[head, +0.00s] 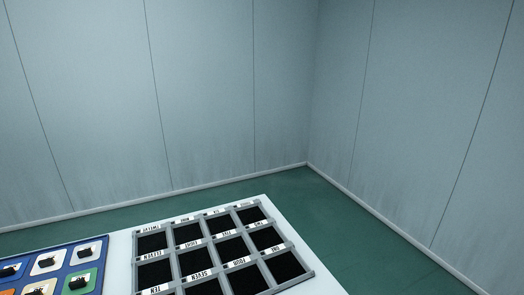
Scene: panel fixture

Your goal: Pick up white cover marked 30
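A blue panel (69,254) at the bottom left of the head view holds several rounded square covers with black handles. Some covers look white, such as the one in the upper middle (38,267) and one below it (35,288). No number is readable on any cover, so I cannot tell which is marked 30. The panel is cut off by the frame's edges. My gripper is not in view.
A grey grid tray (173,262) with dark, empty-looking compartments and white word labels stands right of the panel. Both rest on a white tabletop (119,265). Green floor (327,222) and pale walls (210,90) lie beyond.

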